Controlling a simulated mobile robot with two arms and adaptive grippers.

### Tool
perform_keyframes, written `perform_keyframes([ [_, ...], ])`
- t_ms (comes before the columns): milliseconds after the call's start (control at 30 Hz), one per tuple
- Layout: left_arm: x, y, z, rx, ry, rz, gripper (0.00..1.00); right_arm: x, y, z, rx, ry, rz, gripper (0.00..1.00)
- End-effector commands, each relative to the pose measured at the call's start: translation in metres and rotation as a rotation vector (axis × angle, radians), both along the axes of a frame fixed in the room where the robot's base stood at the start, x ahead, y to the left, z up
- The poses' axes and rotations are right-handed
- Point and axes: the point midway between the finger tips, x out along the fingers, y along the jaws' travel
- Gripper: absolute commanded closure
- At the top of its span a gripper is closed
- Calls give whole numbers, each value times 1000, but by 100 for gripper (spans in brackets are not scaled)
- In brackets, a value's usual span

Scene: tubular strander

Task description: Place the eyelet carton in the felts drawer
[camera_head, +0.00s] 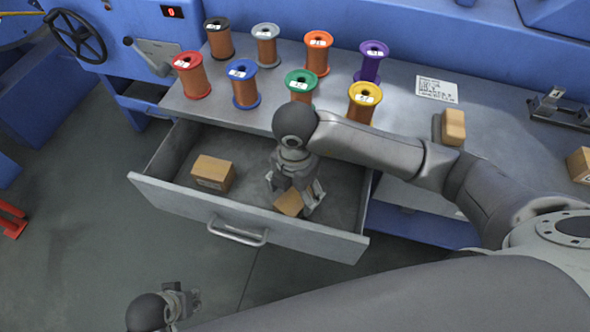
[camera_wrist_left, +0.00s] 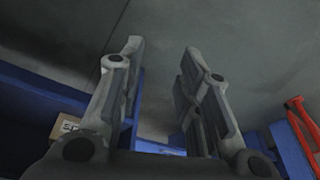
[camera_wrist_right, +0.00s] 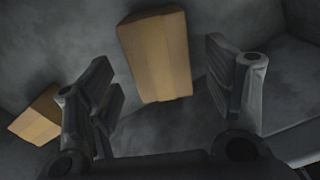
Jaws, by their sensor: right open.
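The drawer (camera_head: 190,199) under the bench is pulled open. My right gripper (camera_head: 293,196) points down into it, open. A tan carton (camera_head: 288,204) is at its fingers in the drawer; in the right wrist view this carton (camera_wrist_right: 155,57) shows between the two spread fingers, with gaps at both sides. A second tan carton (camera_head: 213,172), with a label on its side, lies in the drawer to the left; it also shows in the right wrist view (camera_wrist_right: 37,116). I cannot read which is the eyelet carton. My left gripper (camera_wrist_left: 157,70) is open and empty, low outside the drawer.
Several wire spools (camera_head: 245,88) stand on the bench above the drawer. A label sheet (camera_head: 437,89) and another tan carton (camera_head: 453,125) are to the right; one more carton (camera_head: 580,165) is at the right edge. A handwheel (camera_head: 75,36) is at top left.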

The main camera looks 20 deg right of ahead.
Motion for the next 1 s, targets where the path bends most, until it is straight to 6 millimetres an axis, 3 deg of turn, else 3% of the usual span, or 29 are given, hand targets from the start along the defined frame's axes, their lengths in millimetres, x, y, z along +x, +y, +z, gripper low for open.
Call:
perform_keyframes([
  [100,-1,0,-16,0,10,-1,68,1,0,29,2,-5,2,25],
  [367,-9,0,-54,1,29,-4,68,1,1,81,1,-4,2,25],
  [600,-15,1,-73,2,37,-6,68,1,0,97,0,-2,0,25],
  [1000,-16,1,-78,3,38,-7,68,0,0,99,0,0,1,25],
])
